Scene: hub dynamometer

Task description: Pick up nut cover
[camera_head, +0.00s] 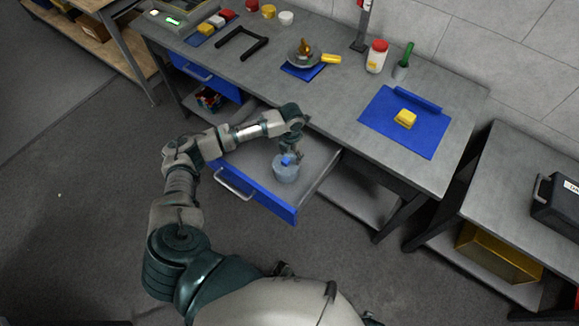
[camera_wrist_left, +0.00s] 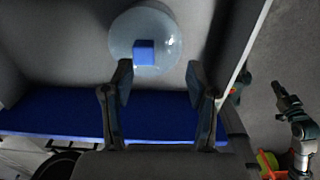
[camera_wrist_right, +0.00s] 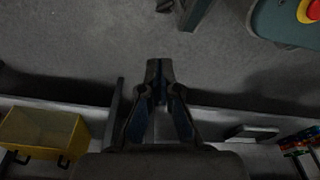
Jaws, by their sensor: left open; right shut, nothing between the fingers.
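A pale blue, translucent round piece with a blue block on top, apparently the nut cover (camera_head: 286,172), sits in the open drawer (camera_head: 262,203) under the bench. My left gripper (camera_head: 295,153) points down into the drawer just above it. In the left wrist view the left gripper (camera_wrist_left: 158,74) is open, its fingertips spread on either side of the near part of the cover (camera_wrist_left: 120,42), with the blue block (camera_wrist_left: 144,52) ahead between them. Whether the fingers touch it cannot be told. My right gripper (camera_wrist_right: 160,68) is shut and empty over grey floor.
The drawer's blue front (camera_wrist_left: 60,112) and side wall lie close to the left gripper. On the bench (camera_head: 330,95) are a blue mat (camera_head: 375,128) with a yellow block (camera_head: 405,118), and a red-lidded jar (camera_head: 377,56). A side table with a black case (camera_head: 560,208) stands right.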

